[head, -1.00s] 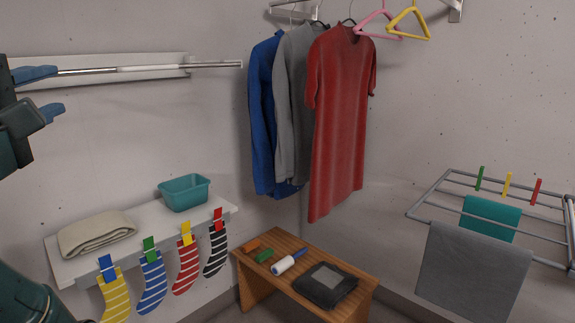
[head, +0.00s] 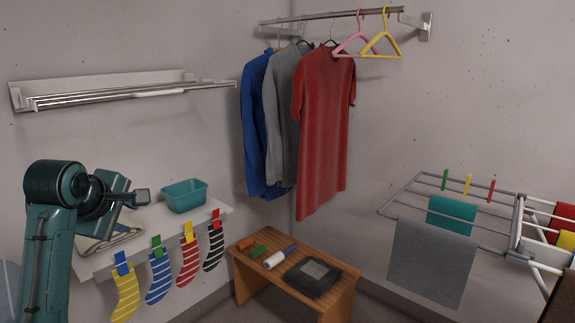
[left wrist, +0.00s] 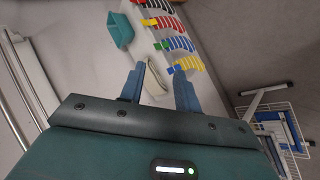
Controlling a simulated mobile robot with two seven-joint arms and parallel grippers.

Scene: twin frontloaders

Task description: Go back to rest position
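My left arm stands at the left of the head view, teal and black. My right gripper is in neither view.
The shelf (head: 141,214) carries the basin (head: 184,196) and clipped striped socks (head: 188,263). A wall rack (head: 110,92) hangs above. A wooden bench (head: 246,266) with small items, hanging shirts (head: 322,130) and a drying rack (head: 410,182) stand further right.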

